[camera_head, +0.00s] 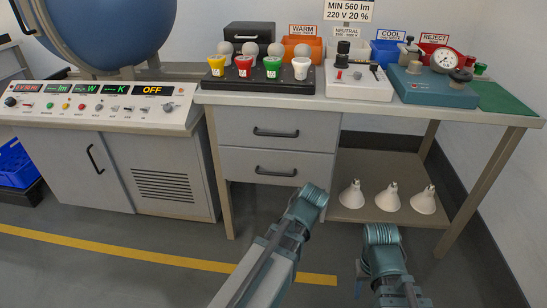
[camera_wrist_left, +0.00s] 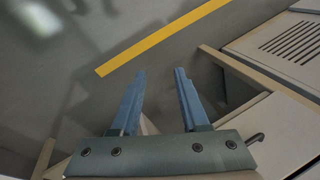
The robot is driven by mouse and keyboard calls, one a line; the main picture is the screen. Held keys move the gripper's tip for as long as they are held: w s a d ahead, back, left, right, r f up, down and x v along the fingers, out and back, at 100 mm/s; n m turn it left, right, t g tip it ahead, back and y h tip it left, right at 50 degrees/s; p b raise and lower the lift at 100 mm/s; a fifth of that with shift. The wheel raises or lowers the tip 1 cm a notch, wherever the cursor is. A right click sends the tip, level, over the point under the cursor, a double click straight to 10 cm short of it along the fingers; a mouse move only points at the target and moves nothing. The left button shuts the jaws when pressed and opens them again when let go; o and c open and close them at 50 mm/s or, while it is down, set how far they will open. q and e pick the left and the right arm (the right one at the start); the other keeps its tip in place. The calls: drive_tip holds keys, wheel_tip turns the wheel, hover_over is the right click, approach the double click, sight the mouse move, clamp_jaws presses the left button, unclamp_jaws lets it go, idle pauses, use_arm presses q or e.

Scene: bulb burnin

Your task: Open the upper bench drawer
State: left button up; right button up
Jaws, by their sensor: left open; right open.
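The upper bench drawer (camera_head: 240,141) is a grey front under the bench top, with a dark bar handle (camera_head: 276,132). It looks closed, flush with its surroundings. My left arm reaches up from the bottom and ends in front of and below the drawers; its fingers are not clear in the head view. In the left wrist view my left gripper (camera_wrist_left: 158,75) is open and empty over the floor, with a handle (camera_wrist_left: 255,138) off to its right; I cannot tell which drawer's. My right gripper (camera_head: 388,285) is low in front of the bench, open and apart from the drawers.
The lower drawer (camera_head: 232,163) with its own handle (camera_head: 276,172) is directly below. White lamp cones (camera_head: 387,197) stand on the low shelf to the right. A grey cabinet (camera_head: 75,170) is at left. The bench top (camera_head: 330,103) holds cups, bulbs and instruments. The floor in front is clear.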

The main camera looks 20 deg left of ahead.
use_arm(q)
drive_tip(key=w+a+r+m+t+y+b, duration=0.1)
drive_tip(key=w+a+r+t+y+b, duration=0.25)
drive_tip(key=w+a+y, duration=0.35)
drive_tip(key=w+d+r+m+t+y, duration=0.1)
drive_tip(key=w+d+r+t+y, duration=0.1)
drive_tip(key=r, duration=0.5)
drive_tip(key=w+d+r+m+t+y, duration=0.1)
drive_tip(key=w+d+r+t+y, duration=0.1)
drive_tip(key=r, duration=0.6)
drive_tip(key=w+d+y, duration=0.1)
drive_tip(key=w+y, duration=0.1)
drive_tip(key=y, duration=0.1)
drive_tip(key=shift+w+d, duration=0.2)
drive_tip(key=shift+w, duration=0.15)
use_arm(e)
wheel_tip(320, 180, down, 5)
drive_tip(key=shift+f, duration=0.15)
use_arm(q)
drive_tip(key=shift+a+t, duration=0.1)
drive_tip(key=shift+t, duration=0.15)
use_arm(e)
drive_tip(key=shift+a, duration=0.1)
